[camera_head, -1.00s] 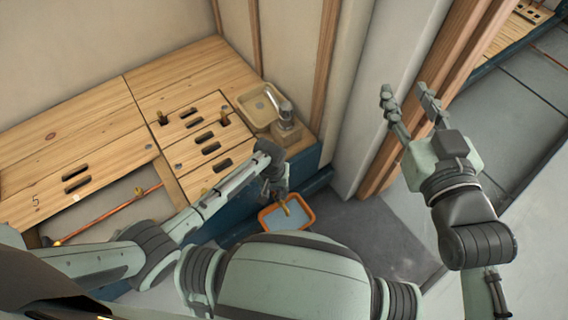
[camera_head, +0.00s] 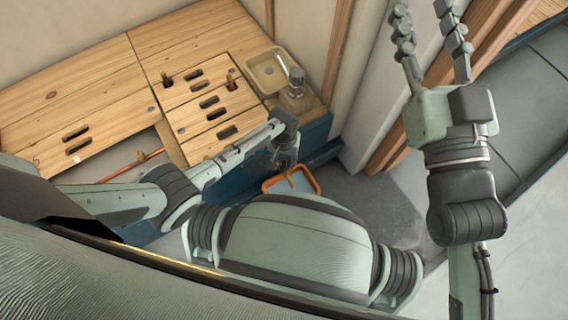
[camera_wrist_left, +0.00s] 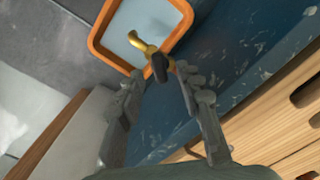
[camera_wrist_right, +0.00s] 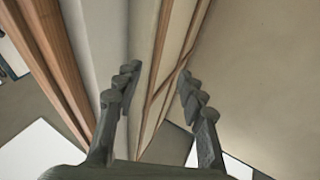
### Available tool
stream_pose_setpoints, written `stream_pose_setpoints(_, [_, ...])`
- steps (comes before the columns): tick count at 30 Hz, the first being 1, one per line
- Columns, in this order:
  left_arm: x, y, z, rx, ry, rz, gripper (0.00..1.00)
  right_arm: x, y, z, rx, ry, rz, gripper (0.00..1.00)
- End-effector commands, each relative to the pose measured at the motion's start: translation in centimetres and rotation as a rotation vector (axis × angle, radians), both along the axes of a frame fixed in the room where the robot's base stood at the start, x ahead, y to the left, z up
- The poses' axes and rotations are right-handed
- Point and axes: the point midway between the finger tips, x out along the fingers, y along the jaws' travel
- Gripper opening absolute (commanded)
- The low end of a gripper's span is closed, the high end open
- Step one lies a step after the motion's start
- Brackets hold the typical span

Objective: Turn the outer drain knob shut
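The outer drain knob (camera_wrist_left: 159,67) is a dark handle on a brass spout (camera_wrist_left: 141,43), seen in the left wrist view over an orange-rimmed tray (camera_wrist_left: 97,43). My left gripper (camera_wrist_left: 159,76) is open, with one fingertip on each side of the knob; I cannot tell whether either touches it. In the head view my left gripper (camera_head: 286,165) points down at the front of the bench, just above the tray (camera_head: 318,186), and its fingers largely hide the knob. My right gripper (camera_head: 432,25) is open and empty, raised at the right; its spread fingers show in the right wrist view (camera_wrist_right: 155,85).
A wall edge and wooden posts stand near my right gripper.

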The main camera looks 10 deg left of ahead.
Motion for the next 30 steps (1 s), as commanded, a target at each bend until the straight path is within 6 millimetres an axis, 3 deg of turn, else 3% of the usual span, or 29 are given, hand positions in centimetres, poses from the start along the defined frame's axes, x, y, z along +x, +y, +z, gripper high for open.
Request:
stream_pose_setpoints(3, [0.1,0.0,-1.5,-0.001,0.000,0.000,0.35,-0.4,-0.1,1.5,0.042,-0.104,0.000,0.40])
stream_pose_setpoints(9, [0.1,-0.1,-2.3,-0.001,-0.002,-0.001,0.35,-1.1,-0.2,3.4,0.082,-0.201,0.001,0.40])
stream_pose_setpoints(18, [0.1,-0.1,-2.4,-0.001,-0.002,-0.001,0.35,-1.3,-0.3,3.7,0.088,-0.217,0.002,0.40])
stream_pose_setpoints(27, [0.1,0.0,-2.4,-0.001,-0.001,0.000,0.01,-1.3,-0.3,3.7,0.088,-0.215,0.002,0.40])
stream_pose_setpoints(30, [0.0,0.0,-2.4,-0.001,-0.001,0.000,0.00,-1.3,-0.3,3.7,0.088,-0.215,0.002,0.40])
